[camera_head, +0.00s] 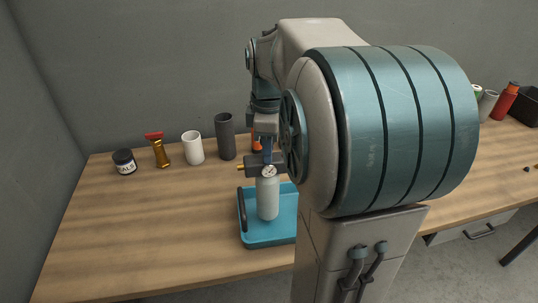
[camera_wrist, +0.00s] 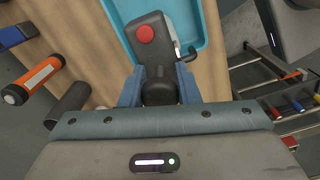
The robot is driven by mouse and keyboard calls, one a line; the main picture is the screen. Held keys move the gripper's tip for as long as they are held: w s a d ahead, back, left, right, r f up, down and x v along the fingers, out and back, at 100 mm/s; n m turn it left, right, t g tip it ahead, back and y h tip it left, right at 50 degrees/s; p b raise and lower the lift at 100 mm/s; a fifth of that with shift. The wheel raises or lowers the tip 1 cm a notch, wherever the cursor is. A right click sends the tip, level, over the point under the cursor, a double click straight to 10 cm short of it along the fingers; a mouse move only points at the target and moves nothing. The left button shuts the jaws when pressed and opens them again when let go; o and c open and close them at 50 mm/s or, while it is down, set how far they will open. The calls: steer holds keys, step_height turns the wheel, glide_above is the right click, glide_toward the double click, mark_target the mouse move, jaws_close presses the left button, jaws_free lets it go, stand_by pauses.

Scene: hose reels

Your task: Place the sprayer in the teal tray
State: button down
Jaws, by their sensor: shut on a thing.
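The sprayer (camera_head: 268,197) is a pale bottle with a round gauge, a dark head and a brass nozzle pointing left. It stands upright over the teal tray (camera_head: 262,241), inside its outline; I cannot tell whether its base touches the tray floor. In the wrist view its dark head (camera_wrist: 150,42) with a red button shows, with the teal tray (camera_wrist: 207,38) beyond it. My gripper (camera_head: 266,151) comes down from above and is shut on the sprayer's head. Its blue fingers (camera_wrist: 160,88) lie on both sides of it. My arm hides the tray's right part.
A red bottle (camera_head: 505,101) stands far right. The table left of the tray is clear.

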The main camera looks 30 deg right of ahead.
mark_target(267, 177)
steer(key=shift+f, duration=1.45)
steer(key=shift+f, duration=0.2)
steer(key=c, duration=1.1)
jaws_free()
steer(key=shift+r, duration=0.1)
